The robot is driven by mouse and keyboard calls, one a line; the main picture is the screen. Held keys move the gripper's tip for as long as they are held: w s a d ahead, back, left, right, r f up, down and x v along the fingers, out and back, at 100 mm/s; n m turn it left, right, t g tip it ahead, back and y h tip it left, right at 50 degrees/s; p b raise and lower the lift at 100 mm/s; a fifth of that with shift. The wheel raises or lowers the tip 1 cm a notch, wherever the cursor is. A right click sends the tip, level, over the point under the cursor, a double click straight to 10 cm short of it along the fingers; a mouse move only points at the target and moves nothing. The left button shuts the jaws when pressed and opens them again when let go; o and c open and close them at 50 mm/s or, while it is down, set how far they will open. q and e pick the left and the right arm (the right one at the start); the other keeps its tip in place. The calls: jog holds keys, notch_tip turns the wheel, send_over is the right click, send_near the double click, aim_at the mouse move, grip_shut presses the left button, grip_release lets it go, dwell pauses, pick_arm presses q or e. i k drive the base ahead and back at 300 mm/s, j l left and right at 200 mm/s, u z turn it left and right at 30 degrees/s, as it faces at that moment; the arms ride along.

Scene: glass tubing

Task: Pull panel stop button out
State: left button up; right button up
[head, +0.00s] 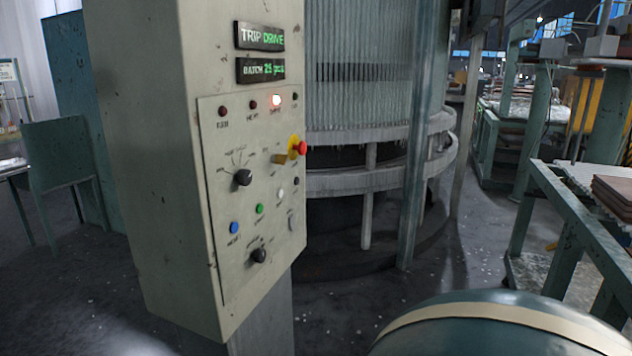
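The red stop button (301,148) sits on a yellow collar (292,147) and sticks out from the right part of the control panel (225,230). Whether it is pressed in or pulled out I cannot tell. The panel's upper display (261,36) reads "TRIP DRIVE" and the lower one (261,70) reads "BATCH" with a figure. One indicator lamp (277,100) is lit; the lamps beside it are dark. Neither of my grippers shows in the head view.
A ringed machine (375,180) stands behind. A dark rounded body (500,325) fills the lower right. A green-framed bench (575,225) stands right.

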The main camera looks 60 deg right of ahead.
aim_at(302, 147)
jog(key=z, duration=1.5)
